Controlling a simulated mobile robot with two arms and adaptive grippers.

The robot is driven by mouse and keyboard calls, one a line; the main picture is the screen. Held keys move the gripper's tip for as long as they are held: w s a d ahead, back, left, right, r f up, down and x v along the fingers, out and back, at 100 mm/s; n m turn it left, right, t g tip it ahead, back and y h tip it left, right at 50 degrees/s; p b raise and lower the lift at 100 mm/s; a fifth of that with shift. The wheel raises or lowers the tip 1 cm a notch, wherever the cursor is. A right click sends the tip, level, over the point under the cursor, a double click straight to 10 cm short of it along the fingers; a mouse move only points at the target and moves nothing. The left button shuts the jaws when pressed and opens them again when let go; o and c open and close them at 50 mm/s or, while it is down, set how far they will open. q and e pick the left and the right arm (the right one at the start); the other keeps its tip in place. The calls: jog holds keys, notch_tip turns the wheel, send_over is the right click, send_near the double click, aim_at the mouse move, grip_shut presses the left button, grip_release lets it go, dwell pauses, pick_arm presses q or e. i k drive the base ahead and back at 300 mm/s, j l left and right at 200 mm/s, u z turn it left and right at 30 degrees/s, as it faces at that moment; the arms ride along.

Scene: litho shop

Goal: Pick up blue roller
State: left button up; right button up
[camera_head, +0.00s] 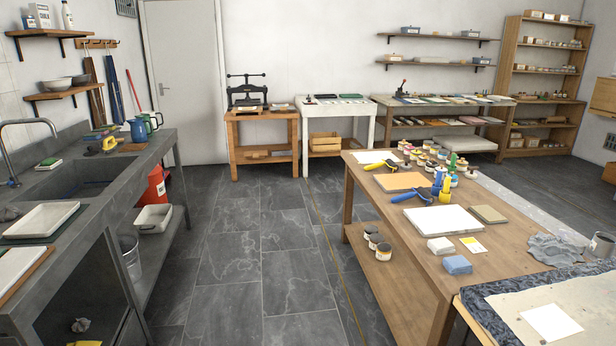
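A roller with a blue handle (411,196) lies on the wooden work table at the right, just behind a white slab (441,219). Neither of my grippers is in view.
A sink counter (92,191) stands at the left. The grey tiled floor (262,250) between them is clear.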

aim_at(410, 195)
jog(key=i+z, duration=0.1)
jog(key=i, duration=0.5)
jog(key=i+j+z, duration=0.1)
jog(key=i, duration=0.5)
jog(key=i+j+z, duration=0.1)
jog(key=i, duration=0.5)
